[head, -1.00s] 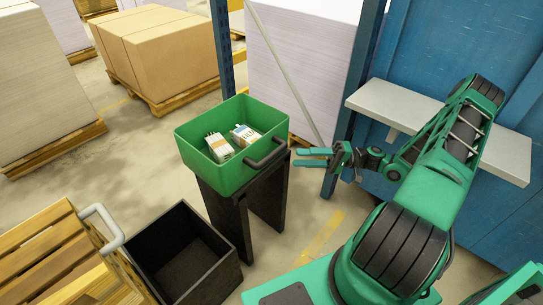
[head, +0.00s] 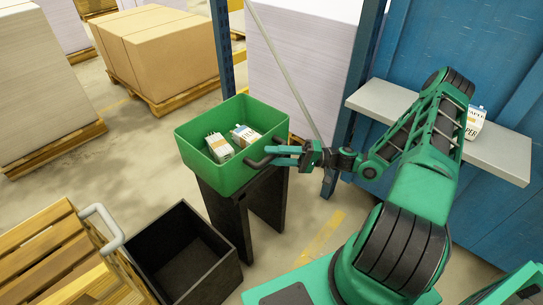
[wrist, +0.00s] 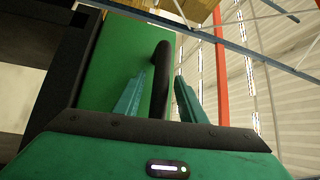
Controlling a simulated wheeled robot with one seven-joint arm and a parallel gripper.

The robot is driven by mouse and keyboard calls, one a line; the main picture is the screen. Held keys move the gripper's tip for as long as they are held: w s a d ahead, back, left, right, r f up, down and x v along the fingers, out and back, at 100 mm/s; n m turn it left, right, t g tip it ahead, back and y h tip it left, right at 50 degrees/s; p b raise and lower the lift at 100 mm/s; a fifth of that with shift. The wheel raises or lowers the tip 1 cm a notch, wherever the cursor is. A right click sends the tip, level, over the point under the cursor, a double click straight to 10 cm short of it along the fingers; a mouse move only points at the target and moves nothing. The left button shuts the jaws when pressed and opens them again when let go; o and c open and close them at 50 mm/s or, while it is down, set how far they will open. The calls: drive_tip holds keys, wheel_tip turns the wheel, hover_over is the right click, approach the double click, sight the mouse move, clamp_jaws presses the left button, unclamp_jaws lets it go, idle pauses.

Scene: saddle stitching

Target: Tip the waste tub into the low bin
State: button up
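The green waste tub (head: 216,179) stands on a dark stand and holds a few small white cartons. Its dark handle (head: 259,162) sticks out on the right side, towards my arm. In the wrist view the handle (wrist: 161,75) lies between my two fingers, with the tub wall (wrist: 115,70) behind it. My gripper (head: 284,155) is open, its fingers on either side of the handle; a gap shows in the wrist view (wrist: 162,90). The low bin (head: 180,262) is a black open box on the floor, left of the stand and empty as far as I see.
The dark stand (head: 240,222) carries the tub. A wooden pallet stack (head: 50,255) with a grey handle (head: 103,222) stands left of the bin. A grey shelf (head: 400,112) with a white carton (head: 475,122) is at right. A blue rack post (head: 352,110) stands behind my arm.

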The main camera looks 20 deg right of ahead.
drive_tip(key=shift+a, duration=0.1)
clamp_jaws()
drive_tip(key=shift+a+r, duration=0.1)
drive_tip(key=shift+r, duration=0.2)
